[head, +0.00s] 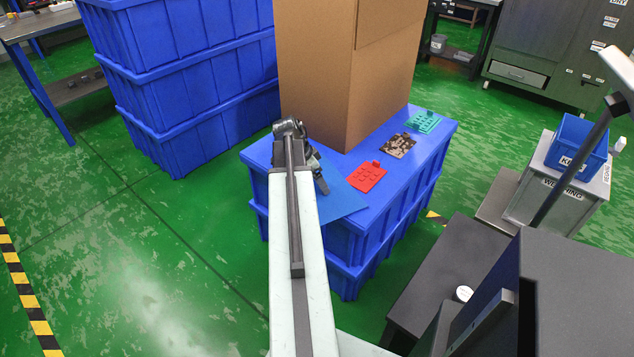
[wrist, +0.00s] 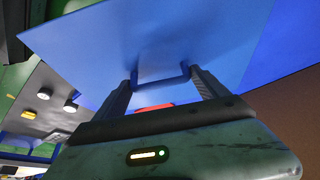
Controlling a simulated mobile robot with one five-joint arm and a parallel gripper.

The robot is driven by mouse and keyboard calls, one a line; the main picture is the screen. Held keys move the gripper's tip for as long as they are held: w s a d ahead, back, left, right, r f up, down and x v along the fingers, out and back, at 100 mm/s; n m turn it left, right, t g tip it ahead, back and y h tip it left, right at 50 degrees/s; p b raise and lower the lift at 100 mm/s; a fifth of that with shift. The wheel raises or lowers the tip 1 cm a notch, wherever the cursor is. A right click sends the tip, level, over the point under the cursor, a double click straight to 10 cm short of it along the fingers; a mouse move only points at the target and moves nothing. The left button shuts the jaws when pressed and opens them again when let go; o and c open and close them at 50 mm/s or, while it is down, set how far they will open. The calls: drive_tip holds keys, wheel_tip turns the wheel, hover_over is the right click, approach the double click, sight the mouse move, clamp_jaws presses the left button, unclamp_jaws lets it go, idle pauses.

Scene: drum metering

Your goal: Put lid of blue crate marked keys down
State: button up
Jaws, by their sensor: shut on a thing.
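The lid is a flat blue panel (head: 343,196) at the near left end of the blue crate stack top. In the wrist view, the lid (wrist: 90,45) fills the upper middle. My gripper (head: 320,178) is shut on the lid's handle (wrist: 160,78), with a finger at each side of it. The lid overhangs the stack's near edge; I cannot tell whether it touches the top. The small blue crate with a white label (head: 578,146) stands open at the right on a grey box. Its label is partly hidden by a dark post.
The blue stack top (head: 408,172) also bears a red plate (head: 367,177), a dark speckled plate (head: 398,146), a green plate (head: 423,121) and a tall cardboard box (head: 345,75). Taller blue crates (head: 185,75) stand behind left. The green floor at left is clear.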

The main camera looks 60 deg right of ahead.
drive_tip(key=shift+f, duration=0.2)
drive_tip(key=o, duration=1.7)
drive_tip(key=shift+r, duration=0.1)
drive_tip(key=shift+r+p, duration=0.4)
drive_tip(key=shift+r, duration=0.1)
drive_tip(key=p+v, duration=1)
drive_tip(key=v, duration=0.1)
drive_tip(key=shift+w+a, duration=0.15)
